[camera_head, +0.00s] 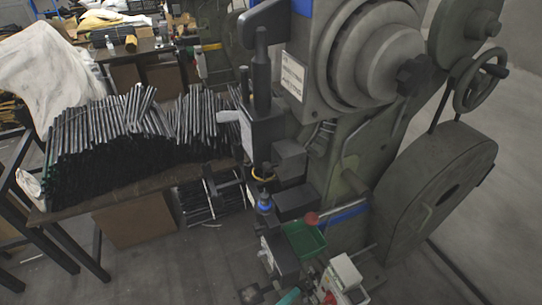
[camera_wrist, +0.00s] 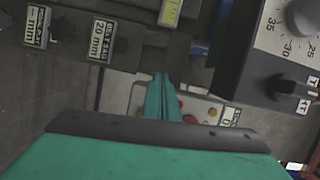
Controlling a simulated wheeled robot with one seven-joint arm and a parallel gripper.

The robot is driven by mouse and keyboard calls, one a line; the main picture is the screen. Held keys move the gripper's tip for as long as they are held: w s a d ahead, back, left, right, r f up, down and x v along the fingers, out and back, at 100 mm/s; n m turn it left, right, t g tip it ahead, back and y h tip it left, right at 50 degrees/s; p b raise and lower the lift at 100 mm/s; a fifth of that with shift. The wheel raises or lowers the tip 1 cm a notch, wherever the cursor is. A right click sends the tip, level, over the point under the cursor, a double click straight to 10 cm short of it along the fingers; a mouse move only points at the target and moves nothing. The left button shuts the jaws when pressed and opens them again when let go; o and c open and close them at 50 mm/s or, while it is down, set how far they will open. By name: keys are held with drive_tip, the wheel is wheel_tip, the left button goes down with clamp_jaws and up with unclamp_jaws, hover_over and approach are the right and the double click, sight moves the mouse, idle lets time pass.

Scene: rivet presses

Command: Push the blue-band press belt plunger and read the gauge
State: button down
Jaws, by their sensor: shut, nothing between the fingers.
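The press with blue bands (camera_head: 345,213) is a large grey-green machine filling the middle and right of the head view. My gripper (camera_wrist: 161,78) is shut and empty, its teal fingers together at the middle of the wrist view. Part of its teal also shows at the bottom of the head view (camera_head: 288,298).
A dark box with a numbered dial (camera_wrist: 300,18) and a switch (camera_wrist: 290,88) stands right of my fingers. A pale panel with a red button (camera_wrist: 190,119) lies behind them. A green tray (camera_head: 305,240) is on the press; a table of dark rods (camera_head: 140,130) stands left.

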drive_tip(key=s+a+r+n+t+y, duration=0.1)
drive_tip(key=s+a+r+n+y, duration=0.1)
drive_tip(key=s+r+n+y, duration=0.2)
drive_tip(key=s+a+r+n+t+y, duration=0.1)
drive_tip(key=s+a+r+n+y, duration=0.2)
drive_tip(key=s+r+n, duration=0.8)
drive_tip(key=s+a+r+n+t+y, duration=0.1)
drive_tip(key=s+a+r+n+y, duration=0.1)
drive_tip(key=s+r+n+y, duration=0.4)
drive_tip(key=s+r+n, duration=0.2)
drive_tip(key=s+n, duration=0.3)
drive_tip(key=s, duration=0.1)
drive_tip(key=shift+a+r+n, duration=0.25)
drive_tip(key=shift+a+n, duration=0.05)
drive_tip(key=shift+t, duration=0.3)
